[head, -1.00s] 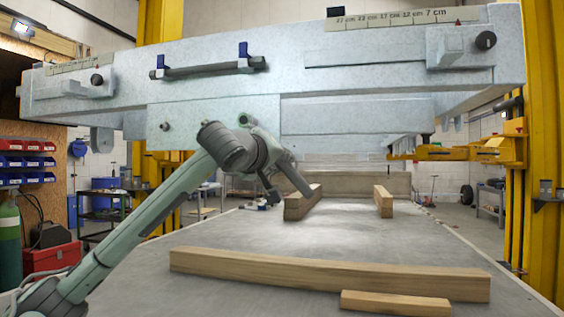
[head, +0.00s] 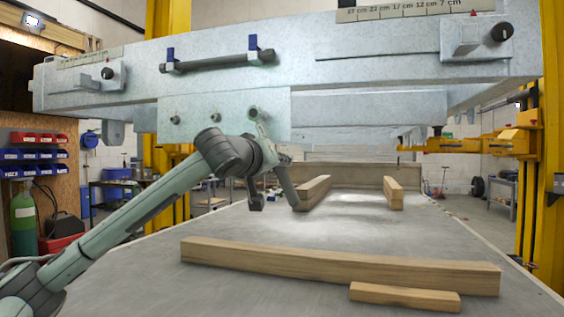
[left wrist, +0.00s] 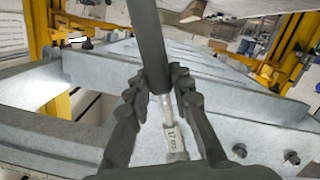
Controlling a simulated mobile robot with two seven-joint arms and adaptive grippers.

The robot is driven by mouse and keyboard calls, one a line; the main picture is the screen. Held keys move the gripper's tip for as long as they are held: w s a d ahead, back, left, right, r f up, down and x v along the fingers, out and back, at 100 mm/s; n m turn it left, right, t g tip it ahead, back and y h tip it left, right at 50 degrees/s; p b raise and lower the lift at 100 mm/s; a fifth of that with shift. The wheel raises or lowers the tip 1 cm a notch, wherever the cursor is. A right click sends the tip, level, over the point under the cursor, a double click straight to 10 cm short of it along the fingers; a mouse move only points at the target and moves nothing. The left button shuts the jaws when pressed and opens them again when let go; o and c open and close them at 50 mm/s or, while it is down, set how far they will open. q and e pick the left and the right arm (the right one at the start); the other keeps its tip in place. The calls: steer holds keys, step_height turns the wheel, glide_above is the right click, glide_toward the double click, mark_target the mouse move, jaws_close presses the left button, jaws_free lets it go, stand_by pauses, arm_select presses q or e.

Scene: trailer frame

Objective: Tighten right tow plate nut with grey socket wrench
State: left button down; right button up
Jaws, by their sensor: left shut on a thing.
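The tow plate (head: 195,104) is a pale metal plate on the front of the trailer frame. Its left nut (head: 175,119) and middle nut (head: 214,117) show; they also appear at right in the left wrist view (left wrist: 240,150). My left gripper (head: 274,156) is in front of the plate's right part, shut around the grey socket wrench. The wrench's dark handle (left wrist: 150,50) and silver shaft marked 17 mm (left wrist: 170,135) show in the left wrist view. Its pale head (head: 256,118) is at the right nut, which it covers; I cannot tell whether it is fully seated. My right gripper is not in view.
A dark bar on blue-capped holders (head: 218,64) is on the trailer beam above the plate. Wooden beams (head: 340,266) lie on the grey table (head: 360,232) below. Yellow lift posts (head: 530,180) stand at the sides. Space right of my arm, above the table, looks clear.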

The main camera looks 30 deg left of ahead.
arm_select(q)
steer(key=shift+a, duration=0.15)
steer(key=shift+s+a+f+m+y, duration=0.15)
steer(key=shift+a+m, duration=0.25)
steer(key=shift+a, duration=0.05)
steer(key=shift+s+a+f+m+y, duration=0.1)
steer(key=shift+a+f+m+y, duration=0.05)
steer(key=shift+a+m, duration=0.25)
steer(key=shift+s+a+f+m, duration=0.1)
steer(key=shift+s+a+m, duration=0.05)
steer(key=shift+a+m, duration=0.3)
steer(key=shift+s+a+f+m, duration=0.1)
steer(key=shift+a+m, duration=0.25)
steer(key=shift+a, duration=0.15)
steer(key=shift+s+a+m+y, duration=0.2)
steer(key=shift+a+m+y, duration=0.1)
steer(key=shift+a+m, duration=0.55)
steer(key=shift+a, duration=0.15)
